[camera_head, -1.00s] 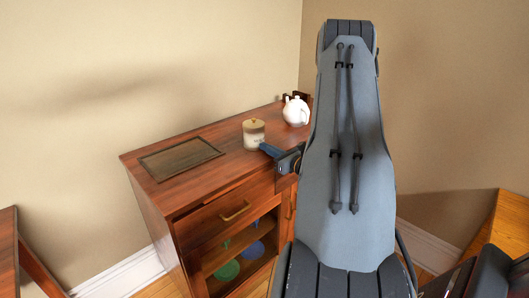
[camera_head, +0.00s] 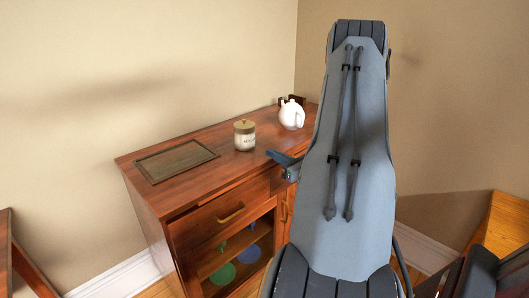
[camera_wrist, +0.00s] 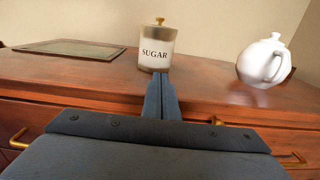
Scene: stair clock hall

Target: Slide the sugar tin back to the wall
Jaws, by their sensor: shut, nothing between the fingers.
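The sugar tin (camera_head: 245,136) stands upright on top of the wooden cabinet (camera_head: 205,189), between a framed tray and a white teapot. In the wrist view the tin (camera_wrist: 157,50) shows its SUGAR label and a lid with a gold knob, with wall behind it. My gripper (camera_head: 271,153) is shut and empty, in front of the tin on its right side in the head view. In the wrist view the gripper (camera_wrist: 161,77) points toward the tin's base. A gap shows between them in the head view.
A white teapot (camera_head: 291,115) stands right of the tin, near a dark object (camera_head: 291,100) at the back. A flat framed tray (camera_head: 176,161) lies to the left. Bare cabinet top lies between tray and tin. Green (camera_head: 223,274) and blue (camera_head: 249,254) items sit on the lower shelf.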

